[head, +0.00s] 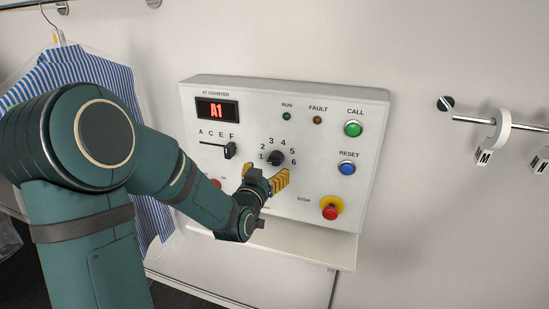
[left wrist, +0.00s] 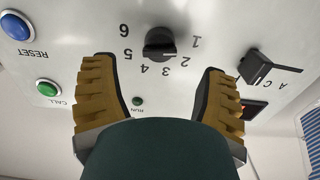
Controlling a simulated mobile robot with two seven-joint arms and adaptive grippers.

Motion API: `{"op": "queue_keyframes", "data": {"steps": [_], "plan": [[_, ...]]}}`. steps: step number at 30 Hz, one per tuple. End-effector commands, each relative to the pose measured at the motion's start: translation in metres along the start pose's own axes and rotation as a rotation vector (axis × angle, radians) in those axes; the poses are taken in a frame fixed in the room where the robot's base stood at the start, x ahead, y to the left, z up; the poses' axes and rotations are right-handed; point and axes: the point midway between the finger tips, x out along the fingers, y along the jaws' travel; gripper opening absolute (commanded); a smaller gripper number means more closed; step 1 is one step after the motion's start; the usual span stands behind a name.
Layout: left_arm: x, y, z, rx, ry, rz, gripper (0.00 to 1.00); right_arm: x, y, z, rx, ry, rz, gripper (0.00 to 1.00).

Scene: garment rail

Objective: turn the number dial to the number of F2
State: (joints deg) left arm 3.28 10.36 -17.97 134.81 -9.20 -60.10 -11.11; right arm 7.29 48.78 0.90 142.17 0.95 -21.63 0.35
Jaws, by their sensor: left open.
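The number dial (head: 276,158), a black knob ringed by 1 to 6, is on the white control panel (head: 330,115). It shows upside down in the left wrist view (left wrist: 158,44); which number it points to is hard to tell. The red display (head: 217,110) reads A1. The black letter selector (head: 230,150) sits below E and F, and shows in the left wrist view (left wrist: 256,67). My left gripper (head: 266,180) is open in front of the panel, just below the dial in the head view. Its fingers (left wrist: 158,70) are spread wide, with nothing between them. My right gripper is out of view.
A green CALL button (head: 353,129), a blue RESET button (head: 347,168) and a red stop button (head: 330,212) are on the panel's right side. A striped shirt (head: 150,215) hangs at left, partly behind my arm. A rail (head: 510,126) with white tags is at right.

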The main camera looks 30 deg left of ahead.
Motion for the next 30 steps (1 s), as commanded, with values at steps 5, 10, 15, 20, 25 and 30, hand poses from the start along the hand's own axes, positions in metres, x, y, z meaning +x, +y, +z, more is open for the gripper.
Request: {"op": "queue_keyframes", "data": {"steps": [5,10,15,20,25,30], "plan": [[0.033,0.0,0.0,0.001,-0.001,0.001,0.73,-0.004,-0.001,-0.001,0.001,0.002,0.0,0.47],[0.053,0.0,0.0,0.0,0.0,0.0,0.73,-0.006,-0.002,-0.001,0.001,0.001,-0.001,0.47],[0.061,0.0,0.0,-0.001,-0.001,0.0,0.73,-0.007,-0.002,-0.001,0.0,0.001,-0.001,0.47],[0.062,0.0,0.0,-0.001,-0.001,-0.001,0.73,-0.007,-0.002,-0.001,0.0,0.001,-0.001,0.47],[0.062,0.0,0.0,-0.001,0.0,0.0,0.57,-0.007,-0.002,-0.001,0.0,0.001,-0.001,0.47],[0.062,0.0,0.0,-0.001,0.0,0.0,0.04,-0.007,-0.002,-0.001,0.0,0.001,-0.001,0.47]]}}
